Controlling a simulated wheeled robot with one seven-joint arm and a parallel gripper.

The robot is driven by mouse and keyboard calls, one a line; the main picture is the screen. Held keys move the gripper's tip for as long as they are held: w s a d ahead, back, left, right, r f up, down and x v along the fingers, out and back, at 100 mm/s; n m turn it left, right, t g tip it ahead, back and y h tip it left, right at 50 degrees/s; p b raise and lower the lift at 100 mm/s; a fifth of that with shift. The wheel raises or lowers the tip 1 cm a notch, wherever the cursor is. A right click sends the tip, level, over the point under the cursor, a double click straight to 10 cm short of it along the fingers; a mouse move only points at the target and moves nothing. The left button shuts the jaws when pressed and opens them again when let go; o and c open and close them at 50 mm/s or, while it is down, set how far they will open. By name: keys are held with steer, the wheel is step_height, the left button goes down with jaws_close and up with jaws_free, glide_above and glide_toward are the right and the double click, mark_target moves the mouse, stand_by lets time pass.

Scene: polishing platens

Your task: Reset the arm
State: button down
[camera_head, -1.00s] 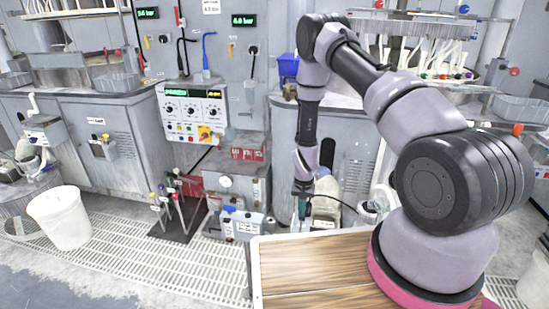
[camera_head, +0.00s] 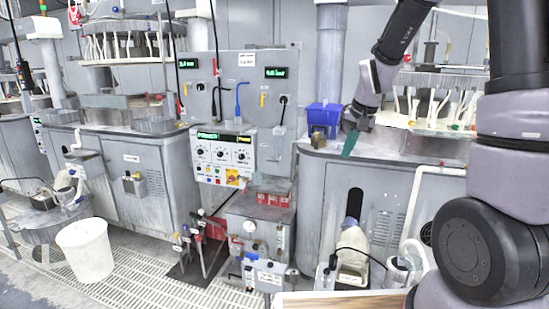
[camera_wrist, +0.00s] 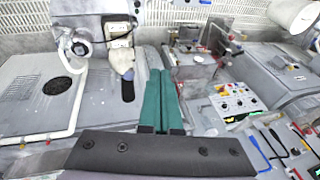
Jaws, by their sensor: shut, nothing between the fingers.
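My gripper (camera_head: 350,144) is in the right half of the head view, at the end of my bent arm.
A blue bin (camera_head: 324,117) stands just left of my gripper on the cabinet top. The control panel (camera_head: 222,157) and red boxes (camera_head: 273,190) are further left. A white bucket (camera_head: 86,250) stands on the floor grating (camera_head: 150,285).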

steer(key=s+d+r+t, duration=0.1)
steer(key=s+r, duration=0.7)
steer(key=s, duration=0.3)
steer(key=s+d+r+t, duration=0.2)
steer(key=s+r, duration=0.7)
steer(key=s, duration=0.2)
steer(key=shift+s+d+r+t, duration=0.15)
steer(key=shift+t, duration=0.15)
steer(key=w+a+f+n+g, duration=0.1)
steer(key=w+f+g, duration=0.1)
steer(key=w+f, duration=1)
steer(key=w+a+f+g, duration=0.1)
steer(key=w+f+g, duration=0.1)
steer(key=w+f, duration=1)
steer(key=w+f+g, duration=0.1)
steer(key=w+f, duration=0.1)
steer(key=f, duration=1.5)
steer(key=w+a+f+n+g, duration=0.1)
steer(key=w+f+g, duration=0.1)
steer(key=f, duration=1.4)
steer(key=shift+w+a+f+h, duration=0.2)
steer(key=shift+w+f+h, duration=0.2)
steer(key=shift+w, duration=0.15)
